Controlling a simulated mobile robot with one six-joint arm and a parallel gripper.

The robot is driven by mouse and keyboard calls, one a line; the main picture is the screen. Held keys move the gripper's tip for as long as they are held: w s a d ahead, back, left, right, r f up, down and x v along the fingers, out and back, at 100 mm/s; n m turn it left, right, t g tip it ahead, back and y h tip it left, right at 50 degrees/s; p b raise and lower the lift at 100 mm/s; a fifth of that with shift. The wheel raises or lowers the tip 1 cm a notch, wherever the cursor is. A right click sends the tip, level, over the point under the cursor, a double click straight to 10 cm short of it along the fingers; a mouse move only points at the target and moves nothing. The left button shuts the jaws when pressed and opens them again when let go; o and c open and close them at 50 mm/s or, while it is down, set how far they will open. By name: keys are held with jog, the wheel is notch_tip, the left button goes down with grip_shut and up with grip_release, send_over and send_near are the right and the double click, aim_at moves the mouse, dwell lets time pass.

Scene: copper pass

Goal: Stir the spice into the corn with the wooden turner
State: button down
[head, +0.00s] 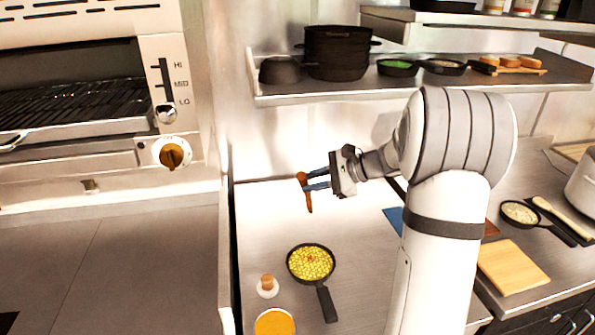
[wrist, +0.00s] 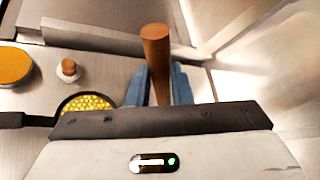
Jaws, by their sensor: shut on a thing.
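A black pan (head: 325,296) of yellow corn (head: 310,262) stands on the steel counter, its handle toward the front. A small reddish patch of spice (head: 311,258) lies on top of the corn. My gripper (head: 310,183) is shut on the brown wooden turner (head: 308,203) and holds it above the counter, behind the pan. In the wrist view the turner (wrist: 156,50) stands up between the blue fingers (wrist: 160,88); its lower end is hidden by the gripper body. The pan of corn (wrist: 88,102) shows there at lower left, partly hidden.
A small white dish with a cork-like piece (head: 267,286) and a round orange-topped container (head: 275,322) stand left of the pan. The grill (head: 90,100) is at the left. A shelf with black pots (head: 338,50) runs above the back. A wooden board (head: 511,266) lies at the right.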

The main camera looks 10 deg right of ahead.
jog(key=s+a+r+m+p, duration=0.2)
jog(key=s+a+r+p, duration=0.3)
jog(key=s+r+p, duration=0.3)
jog(key=shift+g+y, duration=0.3)
jog(key=f+b, duration=0.2)
jog(key=s+f+b, duration=0.1)
jog(key=f+b, duration=0.1)
jog(key=shift+s+f+b, duration=0.15)
jog(key=shift+f+b, duration=0.25)
jog(key=shift+d+b, duration=0.1)
jog(key=shift+b, duration=0.35)
jog(key=shift+r+b, duration=0.1)
jog(key=shift+b, duration=0.6)
